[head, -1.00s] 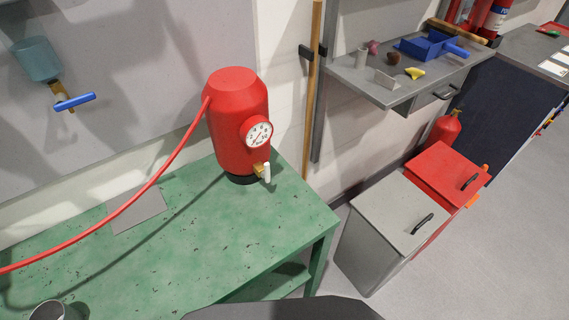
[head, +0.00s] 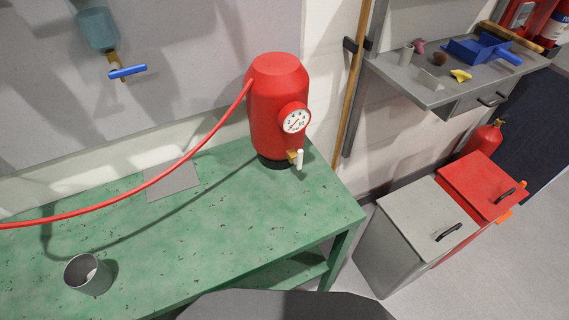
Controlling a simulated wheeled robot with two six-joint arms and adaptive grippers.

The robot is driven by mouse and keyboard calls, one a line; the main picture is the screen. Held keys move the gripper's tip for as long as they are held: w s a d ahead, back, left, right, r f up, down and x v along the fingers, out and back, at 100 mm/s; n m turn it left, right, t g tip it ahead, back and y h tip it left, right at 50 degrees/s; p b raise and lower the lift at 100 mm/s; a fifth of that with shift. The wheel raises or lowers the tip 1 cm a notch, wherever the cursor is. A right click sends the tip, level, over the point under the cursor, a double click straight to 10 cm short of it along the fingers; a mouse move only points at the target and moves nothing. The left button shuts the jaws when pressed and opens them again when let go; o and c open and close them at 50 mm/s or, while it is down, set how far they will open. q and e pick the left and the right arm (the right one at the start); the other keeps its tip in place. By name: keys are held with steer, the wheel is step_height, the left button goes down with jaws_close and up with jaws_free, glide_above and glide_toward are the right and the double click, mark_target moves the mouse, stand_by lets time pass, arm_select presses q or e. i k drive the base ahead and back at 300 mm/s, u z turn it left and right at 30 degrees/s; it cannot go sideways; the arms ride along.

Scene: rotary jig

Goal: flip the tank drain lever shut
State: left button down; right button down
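A red tank (head: 278,100) stands upright on the green workbench (head: 225,235), near its back right corner. A round white pressure gauge (head: 295,121) is on its front. Below the gauge a brass drain valve (head: 292,155) sticks out low on the tank. Its white drain lever (head: 300,159) stands roughly upright at the end of the valve. A red hose (head: 180,170) runs from the tank's shoulder down to the left edge. Neither of my grippers is in view.
A grey cup (head: 88,275) and a flat grey plate (head: 171,181) are on the bench. A blue-handled tap (head: 127,71) is on the wall. Grey (head: 427,215) and red (head: 485,186) bins stand right of the bench. The bench in front of the tank is clear.

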mark_target(298, 162)
steer(key=u, duration=0.5)
steer(key=k, duration=1.25)
steer(key=z, duration=0.15)
steer(key=i, duration=0.65)
steer(key=z, duration=0.5)
